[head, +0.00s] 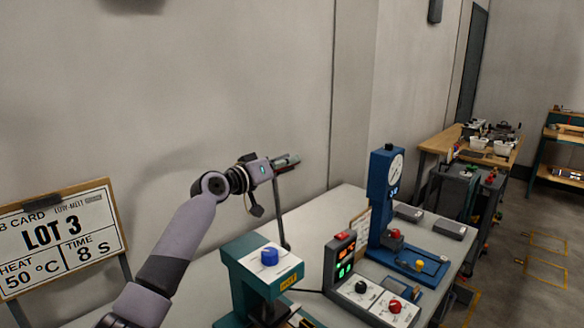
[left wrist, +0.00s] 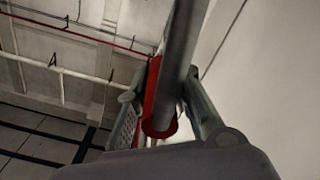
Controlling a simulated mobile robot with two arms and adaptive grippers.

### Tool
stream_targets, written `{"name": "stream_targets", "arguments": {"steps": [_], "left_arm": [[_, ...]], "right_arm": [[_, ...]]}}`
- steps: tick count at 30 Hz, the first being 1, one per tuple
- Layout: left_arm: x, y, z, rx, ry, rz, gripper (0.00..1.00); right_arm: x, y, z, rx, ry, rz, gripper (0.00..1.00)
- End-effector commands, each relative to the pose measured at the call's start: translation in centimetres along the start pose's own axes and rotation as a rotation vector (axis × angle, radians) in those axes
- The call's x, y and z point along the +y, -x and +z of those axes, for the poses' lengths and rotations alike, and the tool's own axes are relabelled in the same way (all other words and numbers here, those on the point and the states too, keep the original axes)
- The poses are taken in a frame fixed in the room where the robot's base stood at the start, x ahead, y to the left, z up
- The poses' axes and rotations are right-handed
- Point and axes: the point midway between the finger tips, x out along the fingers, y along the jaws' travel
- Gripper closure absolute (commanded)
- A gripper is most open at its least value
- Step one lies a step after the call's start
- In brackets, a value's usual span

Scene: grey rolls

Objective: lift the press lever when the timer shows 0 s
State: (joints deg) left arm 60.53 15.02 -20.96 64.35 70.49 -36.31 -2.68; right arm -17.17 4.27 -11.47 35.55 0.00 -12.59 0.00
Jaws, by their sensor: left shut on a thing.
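The teal press (head: 240,262) with a blue knob on top stands at the front of the bench. Its lever (head: 282,222) is a thin dark rod standing nearly upright behind it. My left gripper (head: 287,163) is at the lever's top end, shut on it. In the left wrist view, the grey rod and red grip of the lever (left wrist: 162,105) lie between my two fingers (left wrist: 165,112). The timer (head: 344,262) beside the press has lit red and green digits, too small to read surely. My right gripper is out of view.
A card (head: 62,238) at the left reads LOT 3, 50 °C, 8 s. A control box (head: 365,300) with knobs stands right of the press. A blue gauge stand (head: 380,205) and grey blocks (head: 450,228) are farther back. The wall is close behind.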

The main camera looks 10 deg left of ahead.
Motion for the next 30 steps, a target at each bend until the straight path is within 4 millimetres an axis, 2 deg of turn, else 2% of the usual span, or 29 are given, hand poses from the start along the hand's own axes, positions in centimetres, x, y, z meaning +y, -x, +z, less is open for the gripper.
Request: {"name": "stream_targets", "arguments": {"steps": [18, 19, 27, 30], "left_arm": [[-0.65, 0.1, -0.39, 0.006, 0.043, -0.003, 1.0], [-0.65, 0.1, -0.39, 0.006, 0.042, -0.003, 0.8], [-0.61, 0.06, -0.28, 0.004, 0.041, -0.003, 0.62], [-0.58, 0.04, -0.21, 0.002, 0.041, -0.002, 0.6]], "right_arm": [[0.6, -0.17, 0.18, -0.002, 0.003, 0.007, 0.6], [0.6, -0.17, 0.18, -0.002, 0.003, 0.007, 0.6], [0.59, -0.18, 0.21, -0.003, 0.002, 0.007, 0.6], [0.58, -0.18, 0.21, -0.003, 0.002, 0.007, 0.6]]}}
